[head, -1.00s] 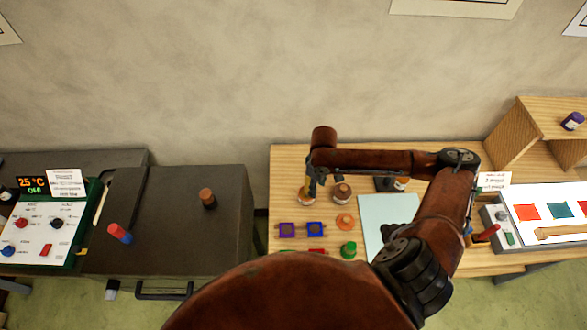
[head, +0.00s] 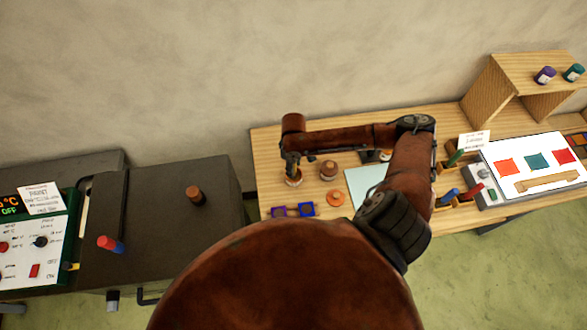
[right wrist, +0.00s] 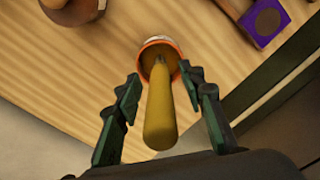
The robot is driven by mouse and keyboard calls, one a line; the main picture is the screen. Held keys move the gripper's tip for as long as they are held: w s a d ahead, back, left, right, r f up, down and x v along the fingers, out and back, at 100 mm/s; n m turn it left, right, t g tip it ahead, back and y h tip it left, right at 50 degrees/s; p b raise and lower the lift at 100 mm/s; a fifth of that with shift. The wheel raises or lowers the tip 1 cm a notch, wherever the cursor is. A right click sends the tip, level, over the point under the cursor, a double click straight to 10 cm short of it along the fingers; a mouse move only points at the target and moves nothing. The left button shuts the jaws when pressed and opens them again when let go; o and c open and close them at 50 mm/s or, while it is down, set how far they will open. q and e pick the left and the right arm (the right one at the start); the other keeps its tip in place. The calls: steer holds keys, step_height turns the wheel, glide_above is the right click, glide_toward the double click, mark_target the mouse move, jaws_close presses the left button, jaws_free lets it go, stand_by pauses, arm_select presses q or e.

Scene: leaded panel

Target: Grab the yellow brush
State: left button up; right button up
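The yellow brush (right wrist: 161,105) stands in a small orange-rimmed jar (right wrist: 158,43), its thick handle pointing toward the right wrist camera. My right gripper (right wrist: 162,82) is open, with one finger on each side of the handle. Gaps show between the fingers and the handle, so it is not gripped. In the head view the right gripper (head: 291,168) is directly above the jar (head: 293,180) near the table's left end, and it mostly hides the brush. My left gripper is not in view.
A brown round pot (head: 328,171) stands just right of the jar.

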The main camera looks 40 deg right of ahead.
steer(key=shift+s+f, duration=0.1)
steer(key=shift+f, duration=0.35)
steer(key=shift+c, duration=0.3)
jaws_close()
